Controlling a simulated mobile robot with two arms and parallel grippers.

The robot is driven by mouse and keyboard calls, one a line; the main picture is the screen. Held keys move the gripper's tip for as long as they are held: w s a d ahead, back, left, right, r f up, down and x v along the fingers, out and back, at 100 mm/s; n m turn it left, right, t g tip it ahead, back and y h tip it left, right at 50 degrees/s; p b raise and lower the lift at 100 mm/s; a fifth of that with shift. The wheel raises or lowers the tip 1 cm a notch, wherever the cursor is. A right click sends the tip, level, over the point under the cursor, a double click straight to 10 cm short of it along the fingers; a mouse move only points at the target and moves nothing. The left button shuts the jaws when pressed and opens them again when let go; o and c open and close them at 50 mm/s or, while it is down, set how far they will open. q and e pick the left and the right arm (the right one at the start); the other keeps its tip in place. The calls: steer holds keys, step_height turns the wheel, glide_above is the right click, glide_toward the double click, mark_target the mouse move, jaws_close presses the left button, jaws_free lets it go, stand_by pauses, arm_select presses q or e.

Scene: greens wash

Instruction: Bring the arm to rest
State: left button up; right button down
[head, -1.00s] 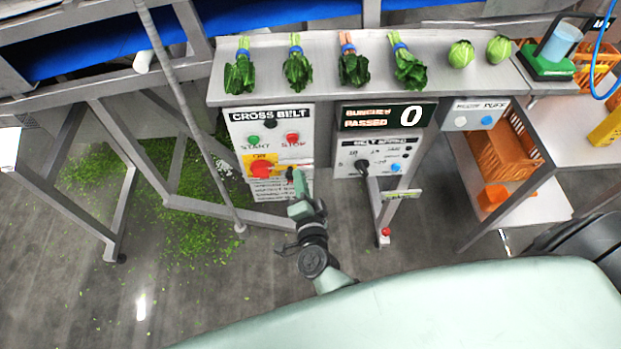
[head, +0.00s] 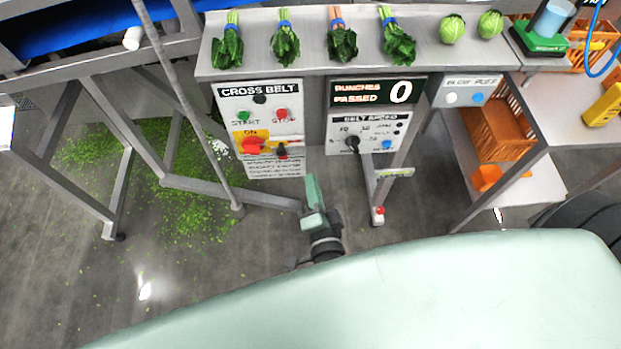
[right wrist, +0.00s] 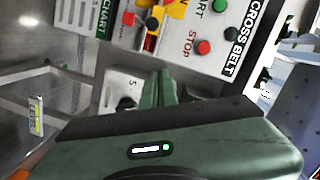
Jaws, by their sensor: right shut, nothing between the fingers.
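My right gripper (head: 312,192) is shut and empty, its green fingers together. In the head view it is in front of and below the cross belt panel (head: 260,97), apart from it. In the right wrist view the closed fingers (right wrist: 158,90) point toward the panel, which shows its green start button (right wrist: 219,6), red stop button (right wrist: 204,47) and a red knob on yellow. My left gripper is not in view.
A belt speed panel (head: 367,128) with a counter showing 0 stands to the right. Several bunched greens and two round green heads lie on the steel shelf (head: 300,61). Orange crates (head: 497,130) stand right. Leaf scraps cover the floor left.

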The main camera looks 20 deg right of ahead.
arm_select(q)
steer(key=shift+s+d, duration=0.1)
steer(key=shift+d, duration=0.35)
arm_select(e)
steer(key=shift+w, duration=0.1)
steer(key=s+a+f+n+g+y, duration=0.1)
steer(key=s+f+n+g+y, duration=0.4)
steer(key=f, duration=1)
steer(key=s+a+f+n+g, duration=0.1)
steer(key=s+f+n+g, duration=0.2)
steer(key=s+f+n, duration=0.85)
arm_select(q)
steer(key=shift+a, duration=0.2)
arm_select(e)
steer(key=s+d+f+g+h, duration=0.1)
steer(key=s+d+f+g, duration=0.2)
steer(key=s+d+f, duration=0.3)
steer(key=s+d+f+g+h, duration=0.1)
steer(key=s+d+f+g, duration=0.3)
steer(key=s+f, duration=0.6)
steer(key=shift+s+d+n+g, duration=0.3)
steer(key=shift+s+d+n, duration=0.05)
steer(key=shift+d, duration=0.6)
